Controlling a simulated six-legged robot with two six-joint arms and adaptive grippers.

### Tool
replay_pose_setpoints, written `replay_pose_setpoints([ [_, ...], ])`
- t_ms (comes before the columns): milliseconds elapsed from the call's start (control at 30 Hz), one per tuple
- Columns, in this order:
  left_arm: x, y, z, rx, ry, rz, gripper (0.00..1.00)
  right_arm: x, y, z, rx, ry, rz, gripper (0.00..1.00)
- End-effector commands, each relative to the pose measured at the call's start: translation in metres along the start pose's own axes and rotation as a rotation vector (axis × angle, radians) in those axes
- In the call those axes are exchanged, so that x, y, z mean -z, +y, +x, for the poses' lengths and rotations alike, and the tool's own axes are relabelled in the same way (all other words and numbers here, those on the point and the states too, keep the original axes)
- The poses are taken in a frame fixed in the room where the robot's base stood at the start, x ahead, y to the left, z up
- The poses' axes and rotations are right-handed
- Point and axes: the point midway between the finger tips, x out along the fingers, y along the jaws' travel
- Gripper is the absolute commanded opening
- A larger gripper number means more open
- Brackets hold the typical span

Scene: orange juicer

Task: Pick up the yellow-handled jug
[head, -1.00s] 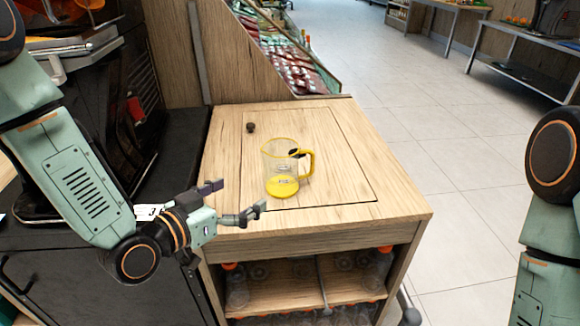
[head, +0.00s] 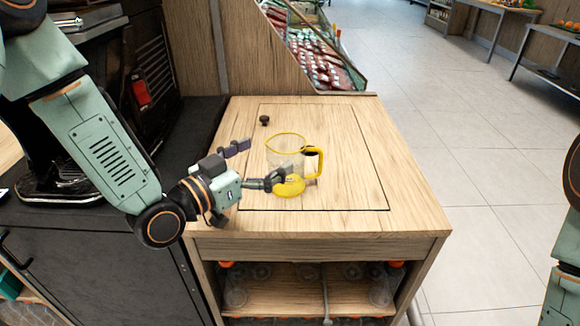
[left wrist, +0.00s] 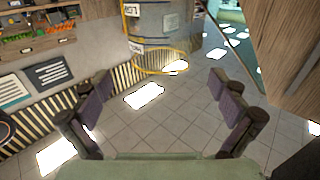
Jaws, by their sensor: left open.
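The clear jug (head: 290,188) with a yellow rim, yellow base and yellow handle (head: 318,163) stands upright on the wooden cabinet top. Its handle points right. My left gripper (head: 258,163) is open and empty at the jug's left side. Its nearer finger overlaps the lower front of the jug in the head view, and I cannot tell whether they touch. The farther finger is to the left of the jug. In the left wrist view, the jug's yellow rim (left wrist: 160,73) shows beyond and between the open fingers (left wrist: 162,85). My right gripper is out of view.
A small dark knob (head: 265,120) sits behind the jug on the cabinet top (head: 350,190). A black machine (head: 140,85) stands at left. Bottles (head: 235,288) fill the shelf below. The cabinet top right of the jug is clear.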

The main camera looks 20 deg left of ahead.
Motion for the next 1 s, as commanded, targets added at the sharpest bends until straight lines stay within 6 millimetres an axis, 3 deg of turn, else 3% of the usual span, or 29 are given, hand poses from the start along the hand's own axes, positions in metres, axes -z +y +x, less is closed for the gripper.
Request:
replay_pose_setpoints([
  [267, -0.001, 0.000, 0.013, -0.001, 0.002, 0.001, 0.97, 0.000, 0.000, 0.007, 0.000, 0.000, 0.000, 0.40],
  [700, -0.002, 0.001, 0.062, 0.000, 0.001, 0.002, 0.97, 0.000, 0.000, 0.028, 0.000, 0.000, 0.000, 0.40],
  [1000, -0.001, 0.000, 0.064, 0.002, 0.002, -0.001, 0.97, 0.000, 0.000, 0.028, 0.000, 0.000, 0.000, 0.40],
])
